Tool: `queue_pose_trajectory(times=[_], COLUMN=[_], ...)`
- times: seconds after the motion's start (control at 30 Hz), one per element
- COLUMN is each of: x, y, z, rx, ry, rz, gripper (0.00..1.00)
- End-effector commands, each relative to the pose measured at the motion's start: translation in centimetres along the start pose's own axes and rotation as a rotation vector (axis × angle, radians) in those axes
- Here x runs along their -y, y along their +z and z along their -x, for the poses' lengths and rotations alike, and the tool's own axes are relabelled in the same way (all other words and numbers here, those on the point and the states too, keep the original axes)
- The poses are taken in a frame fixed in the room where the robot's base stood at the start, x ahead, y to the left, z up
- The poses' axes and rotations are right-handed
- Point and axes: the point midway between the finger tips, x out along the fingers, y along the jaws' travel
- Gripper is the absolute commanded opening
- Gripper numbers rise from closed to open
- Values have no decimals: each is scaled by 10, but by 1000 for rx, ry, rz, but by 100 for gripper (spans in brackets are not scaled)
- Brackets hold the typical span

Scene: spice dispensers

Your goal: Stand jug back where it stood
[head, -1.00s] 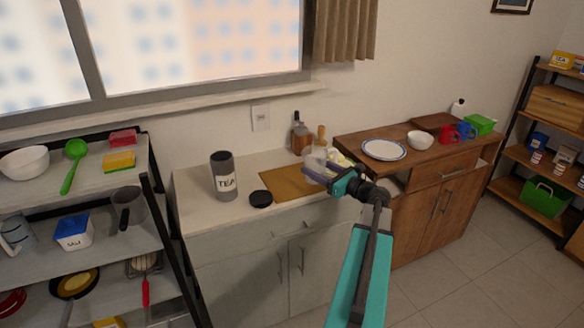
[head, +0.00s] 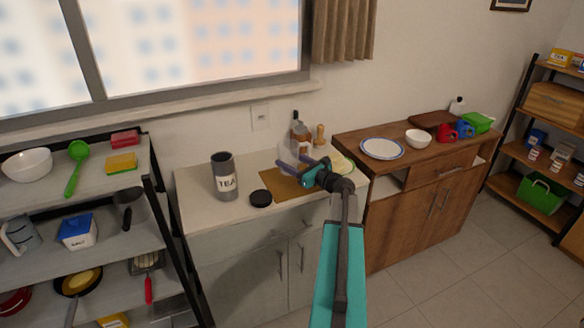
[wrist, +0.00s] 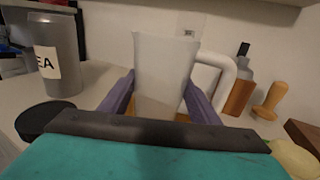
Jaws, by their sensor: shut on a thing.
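A pale translucent jug (wrist: 162,62) with a white handle (wrist: 215,75) on its right fills the middle of the wrist view. My gripper (wrist: 158,92) has its purple fingers shut on it, one on each side. The jug looks upright. In the head view my gripper (head: 296,164) is over the light counter (head: 245,218), above or beside the brown board (head: 284,186). The jug shows only faintly there, largely lost against the wall and bottles. Its base is hidden, so I cannot tell whether it touches the counter.
A grey TEA canister (head: 224,178) and its black lid (head: 261,198) stand left of the board. Bottles (head: 301,133) and a wooden stamp-like tool (head: 320,134) stand behind. A yellowish round thing (head: 343,163) lies at right. The wooden cabinet holds a plate (head: 382,149) and bowl (head: 418,139).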

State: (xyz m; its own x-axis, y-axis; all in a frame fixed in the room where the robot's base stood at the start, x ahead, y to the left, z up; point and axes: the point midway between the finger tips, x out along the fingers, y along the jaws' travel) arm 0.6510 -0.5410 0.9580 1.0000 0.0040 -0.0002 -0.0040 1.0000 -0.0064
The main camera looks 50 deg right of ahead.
Motion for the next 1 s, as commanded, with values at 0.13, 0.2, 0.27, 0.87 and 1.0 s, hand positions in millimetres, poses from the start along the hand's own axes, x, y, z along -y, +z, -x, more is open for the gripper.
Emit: queue_pose_trajectory(times=[0.13,0.2,0.27,0.87,1.0], x=[0,0,0,-1,-2], y=[-1,-4,-8,-34,-36], z=[0,0,0,-1,-1], rx=[0,0,-1,1,1], ry=[1,1,1,2,3], rz=[0,-1,-2,0,0], gripper=[23,23,23,23,23])
